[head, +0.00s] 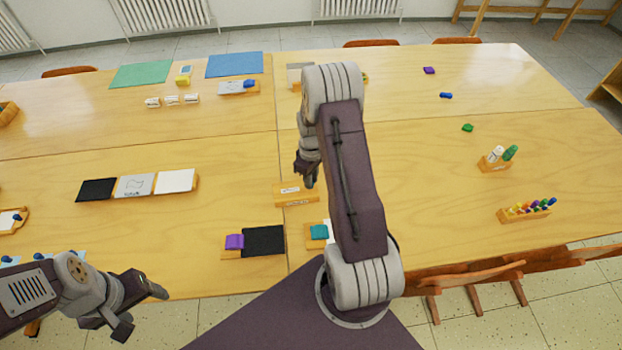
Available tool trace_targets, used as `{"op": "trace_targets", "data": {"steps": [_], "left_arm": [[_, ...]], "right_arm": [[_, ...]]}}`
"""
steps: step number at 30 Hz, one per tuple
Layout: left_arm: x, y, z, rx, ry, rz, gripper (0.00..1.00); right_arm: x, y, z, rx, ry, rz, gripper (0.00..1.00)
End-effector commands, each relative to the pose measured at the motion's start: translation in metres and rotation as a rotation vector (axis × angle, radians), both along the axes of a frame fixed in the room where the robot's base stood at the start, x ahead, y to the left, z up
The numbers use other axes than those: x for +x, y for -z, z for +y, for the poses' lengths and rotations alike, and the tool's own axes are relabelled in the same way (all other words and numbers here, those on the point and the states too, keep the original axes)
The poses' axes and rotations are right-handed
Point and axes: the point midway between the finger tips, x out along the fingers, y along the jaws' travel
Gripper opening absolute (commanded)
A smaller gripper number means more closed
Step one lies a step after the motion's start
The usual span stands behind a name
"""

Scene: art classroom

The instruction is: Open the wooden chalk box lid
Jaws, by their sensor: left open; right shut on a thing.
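The wooden chalk box (296,201) is a small light-wood box with pale labels, near the middle of the table by the seam. Its lid (288,188) shows at the top of the box; how far it is raised is too small to tell. My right gripper (309,182) points down at the right end of the lid and is shut on it; my arm partly hides the contact. My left gripper (141,309) is open and empty, low at the left, off the table's front edge and far from the box.
Trays with a purple block (235,242) and a teal block (319,232) lie in front of the box. Black, grey and white panels (136,186) lie to the left. A holder of coloured pieces (525,212) stands right. Chairs (470,275) line the front-right edge.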

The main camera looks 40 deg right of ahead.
Motion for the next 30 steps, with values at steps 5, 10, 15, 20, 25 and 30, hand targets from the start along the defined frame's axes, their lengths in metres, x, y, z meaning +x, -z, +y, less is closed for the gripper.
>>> {"op": "trace_targets", "data": {"steps": [5,10,15,20,25,30], "left_arm": [[0.000,0.000,0.000,0.000,0.000,0.000,0.66],[0.000,-0.002,0.000,0.000,0.000,0.000,0.66],[0.000,-0.006,0.000,0.000,0.000,0.000,0.66],[0.000,-0.008,0.000,0.000,0.000,0.000,0.66],[0.000,-0.007,0.000,0.000,0.000,0.000,0.66],[0.000,-0.007,0.000,0.000,0.000,0.000,0.66]], "right_arm": [[0.001,0.000,0.000,-0.001,0.000,-0.001,0.00],[0.007,-0.001,0.012,-0.001,-0.005,-0.001,0.00],[0.028,-0.002,0.054,-0.001,-0.008,-0.003,0.00],[0.048,-0.001,0.094,0.000,-0.007,-0.003,0.00],[0.047,-0.001,0.094,-0.001,0.001,-0.001,0.00],[0.047,-0.001,0.093,-0.001,0.001,-0.001,0.00]]}}
